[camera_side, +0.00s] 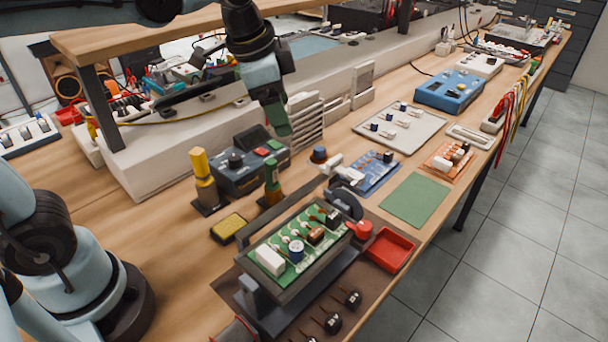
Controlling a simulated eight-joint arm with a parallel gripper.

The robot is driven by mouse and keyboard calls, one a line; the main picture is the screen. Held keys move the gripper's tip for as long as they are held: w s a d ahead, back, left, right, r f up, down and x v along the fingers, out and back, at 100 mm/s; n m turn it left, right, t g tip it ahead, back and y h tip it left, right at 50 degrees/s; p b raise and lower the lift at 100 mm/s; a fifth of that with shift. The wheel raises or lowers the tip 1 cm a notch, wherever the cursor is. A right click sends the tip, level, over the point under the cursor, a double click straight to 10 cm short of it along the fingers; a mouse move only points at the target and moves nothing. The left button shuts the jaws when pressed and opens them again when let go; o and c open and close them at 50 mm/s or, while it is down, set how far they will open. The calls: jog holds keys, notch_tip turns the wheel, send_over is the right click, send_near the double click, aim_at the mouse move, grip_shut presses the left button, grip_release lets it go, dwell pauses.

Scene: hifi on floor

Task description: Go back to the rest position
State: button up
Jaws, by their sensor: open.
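My gripper (279,122) hangs from my arm at the upper middle of the view, above the bench and in front of the white slotted rack. It is open, and nothing shows between its fingers; the gap itself is hard to see from this side. It is apart from the green circuit board (280,238), which sits in a dark holder (318,277) at the front of the bench. The board carries a white block, a blue round part and several small parts.
A green-handled upright tool (272,182) and a yellow-topped post (203,175) stand below my gripper. A dark control box (240,170), a red tray (390,249), a blue board (368,174) and a green mat (416,200) lie around. A wooden shelf (130,38) runs behind.

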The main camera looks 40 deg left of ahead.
jog(key=s+a+f+n+t, duration=0.3)
jog(key=s+f+n, duration=0.4)
jog(key=s+n, duration=0.1)
jog(key=shift+a+f, duration=0.2)
jog(key=shift+a, duration=0.05)
